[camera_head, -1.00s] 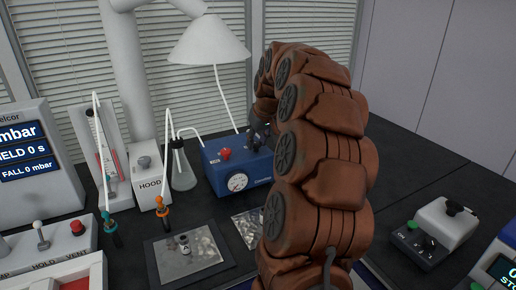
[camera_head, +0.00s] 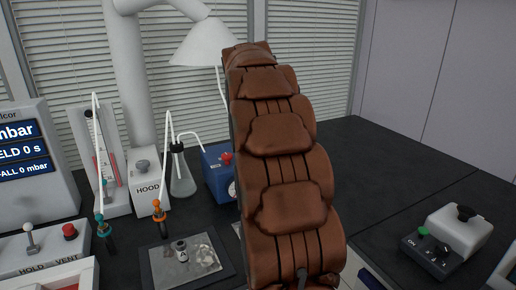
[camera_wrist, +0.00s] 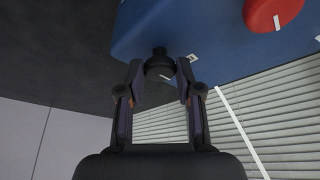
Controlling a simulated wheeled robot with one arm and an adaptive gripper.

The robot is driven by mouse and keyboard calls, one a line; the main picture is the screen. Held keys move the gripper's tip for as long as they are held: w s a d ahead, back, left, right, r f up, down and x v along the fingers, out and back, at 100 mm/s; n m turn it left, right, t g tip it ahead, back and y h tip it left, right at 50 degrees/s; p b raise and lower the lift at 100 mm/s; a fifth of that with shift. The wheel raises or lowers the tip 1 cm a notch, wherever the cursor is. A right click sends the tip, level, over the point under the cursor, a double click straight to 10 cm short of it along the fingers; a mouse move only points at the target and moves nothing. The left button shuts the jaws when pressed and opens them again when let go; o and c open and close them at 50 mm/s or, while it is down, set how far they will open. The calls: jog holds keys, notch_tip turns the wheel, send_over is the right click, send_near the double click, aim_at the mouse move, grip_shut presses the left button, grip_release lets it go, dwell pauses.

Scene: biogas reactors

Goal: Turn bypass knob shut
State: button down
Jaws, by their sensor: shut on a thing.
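The blue box (camera_head: 217,174) stands at the back of the bench, with its red knob (camera_head: 227,158) showing; my arm hides its right part. In the wrist view, a black knob (camera_wrist: 159,66) sticks out from the blue box beside a small white label that I cannot read. My gripper (camera_wrist: 159,78) is shut on this black knob, one finger on each side. A white line marks the knob's edge. The red knob (camera_wrist: 272,12) is at the top right of the wrist view. In the head view my gripper is hidden behind my arm.
A white device with a black knob (camera_head: 458,228) is at the right.

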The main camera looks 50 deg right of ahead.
jog(key=shift+m, duration=0.3)
dwell(0.4)
jog(key=c, duration=0.8)
grip_release()
jog(key=shift+o, duration=0.2)
jog(key=shift+r, duration=0.1)
jog(key=v, duration=1.1)
jog(key=shift+a+r, duration=0.25)
jog(key=shift+r, duration=0.15)
